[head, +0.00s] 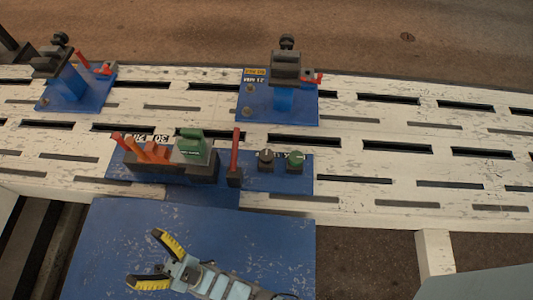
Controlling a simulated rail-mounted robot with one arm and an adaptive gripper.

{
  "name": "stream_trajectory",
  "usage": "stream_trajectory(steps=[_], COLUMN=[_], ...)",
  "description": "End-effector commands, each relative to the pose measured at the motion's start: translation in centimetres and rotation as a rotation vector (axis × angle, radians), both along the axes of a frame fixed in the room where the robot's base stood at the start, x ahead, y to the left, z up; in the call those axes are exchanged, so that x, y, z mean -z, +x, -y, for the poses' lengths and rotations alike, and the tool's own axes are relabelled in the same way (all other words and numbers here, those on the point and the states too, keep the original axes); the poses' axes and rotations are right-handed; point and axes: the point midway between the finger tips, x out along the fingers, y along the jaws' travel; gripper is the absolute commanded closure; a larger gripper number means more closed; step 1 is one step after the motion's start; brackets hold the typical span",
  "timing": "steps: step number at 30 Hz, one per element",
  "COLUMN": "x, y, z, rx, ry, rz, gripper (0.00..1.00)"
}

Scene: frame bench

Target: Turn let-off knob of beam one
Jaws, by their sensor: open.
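Two small knobs stand at the right end of the blue control panel (304,184) on the bench: a black knob (266,159) and a green knob (296,160). Each has a light pointer mark. The panel lettering beside them is too small to read, so I cannot tell which one is for beam one. My gripper (145,259), with yellow-lined black fingers, is open and empty. It is over the blue plate in front of the bench, left of and nearer than the knobs, touching neither.
A red upright lever (235,151) stands close left of the black knob. A green handle (193,147) and several orange-red levers (137,149) are further left. Two blue-based clamp units (285,85) (68,90) stand behind. The slotted white bench right of the panel is clear.

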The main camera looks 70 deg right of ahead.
Motion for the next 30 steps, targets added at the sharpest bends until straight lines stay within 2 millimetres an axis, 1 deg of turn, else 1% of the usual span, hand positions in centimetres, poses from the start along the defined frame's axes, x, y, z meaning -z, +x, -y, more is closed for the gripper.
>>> stream_trajectory(steps=[1, 2, 3, 5, 6, 8, 9, 11, 12, 14, 15, 17, 18, 22, 25, 30], x=[-0.6, -0.6, -0.4, 0.0, 0.3, 0.7, 1.0, 1.6, 2.0, 2.6, 3.0, 3.6, 4.0, 5.3, 6.1, 7.4], y=[2.0, 3.2, 5.0, 7.4, 9.0, 11.2, 12.6, 14.5, 15.7, 17.3, 18.3, 19.6, 20.3, 22.1, 22.8, 22.9], z=[1.1, 1.8, 2.8, 4.4, 5.5, 7.3, 8.5, 10.4, 11.6, 13.6, 15.0, 17.0, 18.3, 22.9, 26.3, 31.2], rx=[0.001, 0.002, 0.001, 0.003, 0.004, 0.008, 0.009, 0.016, 0.019, 0.025, 0.031, 0.039, 0.045, 0.066, 0.084, 0.113], ry=[0.003, 0.009, 0.016, 0.030, 0.042, 0.060, 0.074, 0.097, 0.115, 0.143, 0.163, 0.196, 0.218, 0.304, 0.376, 0.500], rz=[-0.051, -0.086, -0.141, -0.221, -0.273, -0.349, -0.398, -0.476, -0.527, -0.602, -0.651, -0.723, -0.771, -0.923, -1.029, -1.190], gripper=[0.18, 0.18, 0.18, 0.18, 0.18, 0.18, 0.18, 0.18, 0.18, 0.18, 0.18, 0.18, 0.18, 0.18, 0.18, 0.18])
